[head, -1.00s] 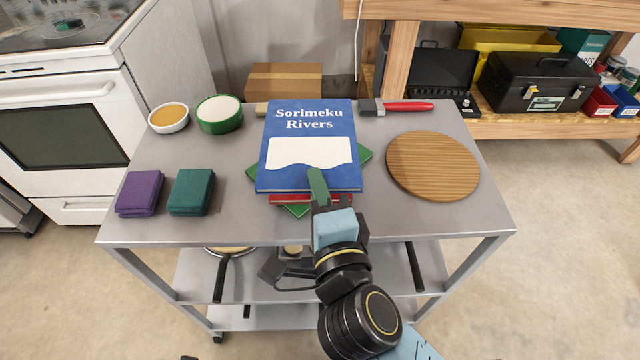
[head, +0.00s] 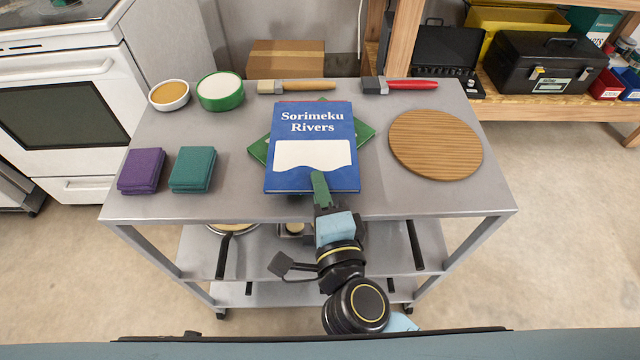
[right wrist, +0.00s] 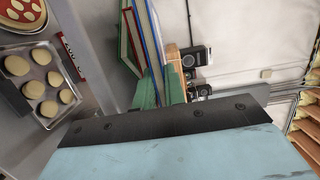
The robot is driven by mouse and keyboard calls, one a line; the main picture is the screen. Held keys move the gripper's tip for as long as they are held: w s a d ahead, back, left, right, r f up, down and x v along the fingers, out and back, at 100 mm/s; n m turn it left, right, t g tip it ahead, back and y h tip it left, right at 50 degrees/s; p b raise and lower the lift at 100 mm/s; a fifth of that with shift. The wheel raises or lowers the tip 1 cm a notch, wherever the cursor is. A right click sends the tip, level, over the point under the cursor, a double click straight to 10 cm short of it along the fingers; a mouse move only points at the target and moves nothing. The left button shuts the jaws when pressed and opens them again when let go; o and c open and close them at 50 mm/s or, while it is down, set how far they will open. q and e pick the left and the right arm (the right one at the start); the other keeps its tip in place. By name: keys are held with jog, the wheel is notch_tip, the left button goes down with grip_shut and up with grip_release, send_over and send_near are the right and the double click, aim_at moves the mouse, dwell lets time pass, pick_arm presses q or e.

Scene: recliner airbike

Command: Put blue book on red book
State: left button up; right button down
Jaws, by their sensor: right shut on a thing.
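The blue book (head: 312,148), titled "Sorimeku Rivers", lies cover up over the stack on the grey cart. A thin strip of the red book shows at its far edge; most of it is hidden beneath. A green book (head: 367,132) lies turned at an angle under them. My right gripper (head: 320,188) is shut on the blue book's near edge, with one green finger on the cover. The right wrist view shows the blue book's edge (right wrist: 157,50) between the fingers, beside the red book (right wrist: 133,35). Whether the blue and red books touch is unclear. My left gripper is out of view.
Purple (head: 142,171) and teal (head: 193,169) folded cloths lie left of the stack. Two bowls (head: 220,92) stand behind them. Two brushes (head: 300,87) lie along the back. A round wooden board (head: 436,144) lies to the right. The cart's front edge is bare.

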jog(key=shift+f, duration=0.25)
dwell(0.4)
jog(key=c, duration=1.7)
grip_release()
jog(key=shift+c, duration=0.2)
jog(key=shift+s, duration=0.15)
